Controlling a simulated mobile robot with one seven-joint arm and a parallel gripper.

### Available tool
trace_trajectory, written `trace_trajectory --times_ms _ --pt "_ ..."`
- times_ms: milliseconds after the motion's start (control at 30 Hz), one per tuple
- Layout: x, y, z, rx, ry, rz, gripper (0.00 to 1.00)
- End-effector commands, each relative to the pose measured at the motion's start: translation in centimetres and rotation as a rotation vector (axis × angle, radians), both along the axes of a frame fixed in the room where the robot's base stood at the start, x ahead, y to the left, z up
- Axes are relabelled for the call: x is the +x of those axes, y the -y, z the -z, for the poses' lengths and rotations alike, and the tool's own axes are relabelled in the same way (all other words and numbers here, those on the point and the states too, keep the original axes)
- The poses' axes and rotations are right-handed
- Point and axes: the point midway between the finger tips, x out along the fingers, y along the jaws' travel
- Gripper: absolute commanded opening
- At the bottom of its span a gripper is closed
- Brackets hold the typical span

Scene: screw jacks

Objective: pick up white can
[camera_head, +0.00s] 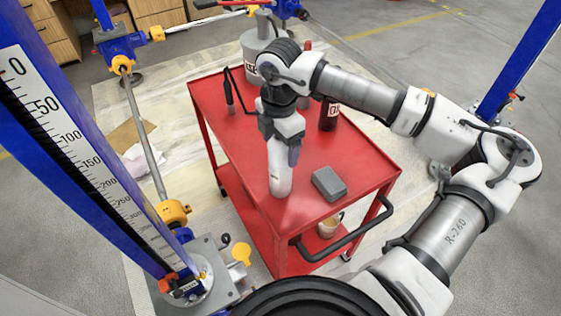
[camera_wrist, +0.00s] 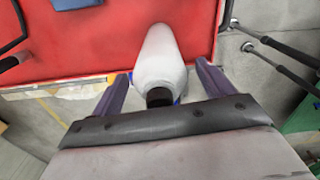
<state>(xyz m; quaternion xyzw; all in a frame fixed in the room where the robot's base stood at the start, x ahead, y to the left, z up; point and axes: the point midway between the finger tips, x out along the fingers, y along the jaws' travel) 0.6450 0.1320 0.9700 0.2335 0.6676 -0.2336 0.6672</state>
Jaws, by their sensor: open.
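The white can (camera_head: 281,180) stands on the red cart top (camera_head: 240,140), near the cart's front-left edge. In the wrist view, the white can (camera_wrist: 162,62) is a pale cylinder with a dark end toward me. My gripper (camera_head: 283,153) is at the can's upper part, partly hiding it in the head view. In the wrist view, my gripper (camera_wrist: 162,72) has its two purple fingers spread, one on each side of the can. A gap shows between the can and each finger, so the jaws are open and hold nothing.
A grey block (camera_head: 329,184) lies right of the can. A dark bottle (camera_head: 328,118) and a black tool (camera_head: 229,95) stand farther back. A cup (camera_head: 330,226) sits on the lower shelf. A blue column with a scale (camera_head: 75,150) rises at left.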

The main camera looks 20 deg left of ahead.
Motion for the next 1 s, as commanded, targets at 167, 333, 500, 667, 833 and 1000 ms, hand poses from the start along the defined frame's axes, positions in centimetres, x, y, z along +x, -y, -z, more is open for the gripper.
trace_trajectory --times_ms 167,333,500,667,833,1000 --pt "-0.01 0.03 0.97 -0.001 0.001 0.000 0.79" --pt "0.00 0.03 0.99 -0.001 0.001 0.000 0.79" --pt "0.00 0.03 0.97 -0.001 0.001 0.000 0.56" --pt "0.00 0.03 0.96 -0.001 0.001 0.000 0.35" --pt "0.00 0.03 0.95 -0.001 0.001 0.000 0.13" --pt "0.02 0.02 0.89 0.000 0.001 0.000 0.00"
